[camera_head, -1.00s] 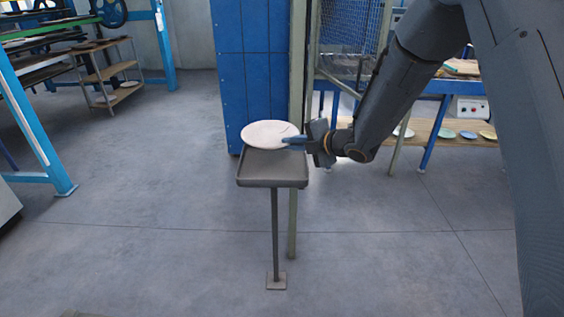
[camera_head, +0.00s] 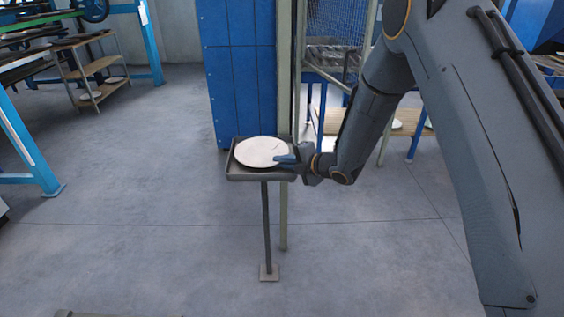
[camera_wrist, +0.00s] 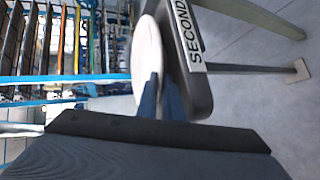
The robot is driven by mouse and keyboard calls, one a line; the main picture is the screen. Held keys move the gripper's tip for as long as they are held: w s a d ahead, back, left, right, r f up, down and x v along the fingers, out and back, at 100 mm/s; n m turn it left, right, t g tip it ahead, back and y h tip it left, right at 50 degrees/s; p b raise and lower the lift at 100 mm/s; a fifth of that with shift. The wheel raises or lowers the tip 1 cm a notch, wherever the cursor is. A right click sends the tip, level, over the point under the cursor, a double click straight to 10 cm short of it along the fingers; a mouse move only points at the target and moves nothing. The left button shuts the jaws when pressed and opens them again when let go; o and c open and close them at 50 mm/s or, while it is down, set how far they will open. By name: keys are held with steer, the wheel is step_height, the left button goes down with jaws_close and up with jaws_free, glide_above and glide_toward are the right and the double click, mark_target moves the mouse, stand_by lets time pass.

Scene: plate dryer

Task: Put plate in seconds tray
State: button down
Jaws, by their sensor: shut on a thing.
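A pale round plate (camera_head: 262,151) lies flat over the dark square tray on a thin stand; a dark line shows on its upper right. The tray (camera_head: 247,177) carries a label reading "SECOND" in the wrist view (camera_wrist: 189,38), partly cut off. My gripper (camera_head: 287,160) is shut on the plate's right rim, over the tray's right side. In the wrist view the plate (camera_wrist: 147,50) is seen nearly edge-on, close to the tray. I cannot tell whether it touches the tray floor.
A pale post (camera_head: 284,215) stands right beside the tray, with a blue cabinet (camera_head: 238,70) and a mesh cage (camera_head: 340,40) behind. A shelf rack (camera_head: 95,75) stands at the back left. The floor left of the stand is clear.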

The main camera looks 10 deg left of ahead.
steer(key=c, duration=2.2)
jaws_free()
steer(key=shift+f, duration=0.1)
